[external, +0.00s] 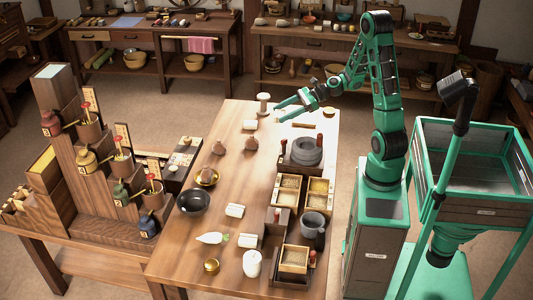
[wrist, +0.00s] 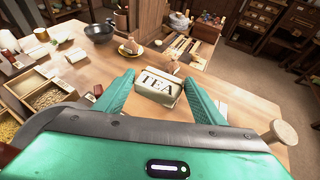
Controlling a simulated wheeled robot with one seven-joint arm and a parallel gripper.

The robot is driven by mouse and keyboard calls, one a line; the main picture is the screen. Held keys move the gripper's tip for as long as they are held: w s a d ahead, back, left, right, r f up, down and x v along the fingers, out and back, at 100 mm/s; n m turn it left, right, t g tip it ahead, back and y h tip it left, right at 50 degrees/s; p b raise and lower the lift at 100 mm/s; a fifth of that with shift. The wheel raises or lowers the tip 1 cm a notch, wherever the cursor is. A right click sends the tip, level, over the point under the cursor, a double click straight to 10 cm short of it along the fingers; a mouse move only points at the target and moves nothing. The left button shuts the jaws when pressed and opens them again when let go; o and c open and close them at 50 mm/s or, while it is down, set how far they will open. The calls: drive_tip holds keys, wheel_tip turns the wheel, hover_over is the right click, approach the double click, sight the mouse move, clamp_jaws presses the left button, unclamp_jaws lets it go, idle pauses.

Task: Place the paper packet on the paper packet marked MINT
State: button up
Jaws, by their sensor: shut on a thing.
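My gripper (external: 281,111) is above the far end of the long wooden table, its two green fingers pointing left. In the wrist view the gripper (wrist: 158,80) has a cream paper packet marked TEA (wrist: 158,86) between its fingertips and is shut on it. The external view does not clearly show this grip. A pale packet (external: 250,125) shows just left of the fingers. Two more pale packets, (external: 235,210) and (external: 248,240), lie nearer the front. In the wrist view pale packets (wrist: 75,55) lie at the left. I cannot read MINT on any packet.
A wooden spool (external: 263,103) stands close to the gripper. Brown pots (external: 218,147), a black bowl (external: 193,201) and a white jar (external: 252,263) stand on the table. A stone quern (external: 306,151) and grain boxes (external: 289,190) line its right side.

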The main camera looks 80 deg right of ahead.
drive_tip(key=w+a+f+n+g+y, duration=0.1)
drive_tip(key=w+a, duration=0.3)
drive_tip(key=a, duration=0.8)
drive_tip(key=w+a+f+n+y, duration=0.1)
drive_tip(key=w+a, duration=0.3)
drive_tip(key=a, duration=0.9)
drive_tip(key=s+a+r+n+g+y, duration=0.1)
drive_tip(key=s+a+r, duration=0.15)
drive_tip(key=a, duration=1.05)
drive_tip(key=s+a+r+n+g+y, duration=0.1)
drive_tip(key=s+a, duration=0.2)
drive_tip(key=a, duration=0.9)
hover_over(239, 206)
wheel_tip(239, 206, down, 12)
drive_tip(key=shift+r, duration=0.1)
drive_tip(key=shift+f, duration=2.05)
